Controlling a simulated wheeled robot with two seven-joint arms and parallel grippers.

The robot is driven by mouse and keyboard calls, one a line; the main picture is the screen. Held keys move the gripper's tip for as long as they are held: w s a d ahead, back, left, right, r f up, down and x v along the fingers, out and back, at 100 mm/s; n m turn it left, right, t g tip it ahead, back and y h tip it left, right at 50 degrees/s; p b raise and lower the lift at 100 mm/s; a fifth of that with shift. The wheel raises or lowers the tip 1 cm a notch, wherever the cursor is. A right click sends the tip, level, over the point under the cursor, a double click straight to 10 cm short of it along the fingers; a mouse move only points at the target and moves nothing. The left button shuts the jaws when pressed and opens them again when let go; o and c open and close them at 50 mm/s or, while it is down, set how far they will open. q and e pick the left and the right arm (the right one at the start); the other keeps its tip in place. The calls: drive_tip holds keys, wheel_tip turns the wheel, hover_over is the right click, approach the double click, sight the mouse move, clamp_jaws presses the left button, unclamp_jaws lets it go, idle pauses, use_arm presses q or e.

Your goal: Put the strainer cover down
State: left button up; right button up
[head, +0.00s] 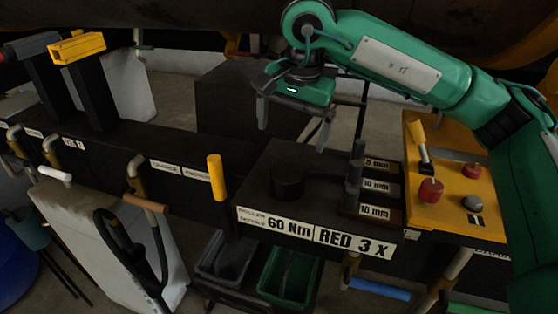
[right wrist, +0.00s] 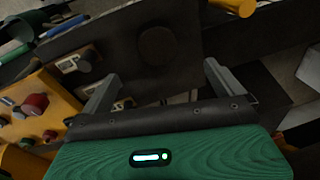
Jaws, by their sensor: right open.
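A dark round piece (head: 288,188), which looks like the strainer cover, sits on the black bench top (head: 262,205) behind the "60 Nm" label. In the right wrist view this dark round piece (right wrist: 157,45) lies beyond the fingertips, between their lines. My right gripper (head: 294,126) is open and empty above and behind it, apart from it. In the right wrist view its two grey fingers (right wrist: 160,80) are spread with nothing between them. My left gripper does not show.
Dark upright sockets (head: 353,185) stand right of the round piece beside size labels. A yellow panel (head: 455,190) with a lever and knobs is further right. A yellow-topped post (head: 216,177) rises to the left. Grey (head: 226,257) and green (head: 289,276) bins sit below the front edge.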

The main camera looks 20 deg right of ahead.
sight(289, 172)
drive_tip(key=f, duration=0.1)
drive_tip(key=f+p, duration=0.2)
drive_tip(key=f, duration=0.1)
drive_tip(key=shift+s, duration=0.25)
drive_tip(key=f, duration=0.1)
drive_tip(key=w+f+p, duration=0.1)
drive_tip(key=f, duration=0.1)
drive_tip(key=shift+w+f+p, duration=0.2)
drive_tip(key=shift+f+p, duration=0.65)
drive_tip(key=shift+f, duration=0.1)
drive_tip(key=f+p, duration=0.1)
drive_tip(key=w+f+p, duration=0.1)
drive_tip(key=f, duration=0.1)
drive_tip(key=shift+d, duration=0.2)
drive_tip(key=shift+a+f, duration=0.1)
drive_tip(key=shift+f, duration=0.45)
drive_tip(key=c, duration=1.2)
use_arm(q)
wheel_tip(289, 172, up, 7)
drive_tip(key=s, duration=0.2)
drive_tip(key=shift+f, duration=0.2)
use_arm(e)
drive_tip(key=shift+r, duration=0.1)
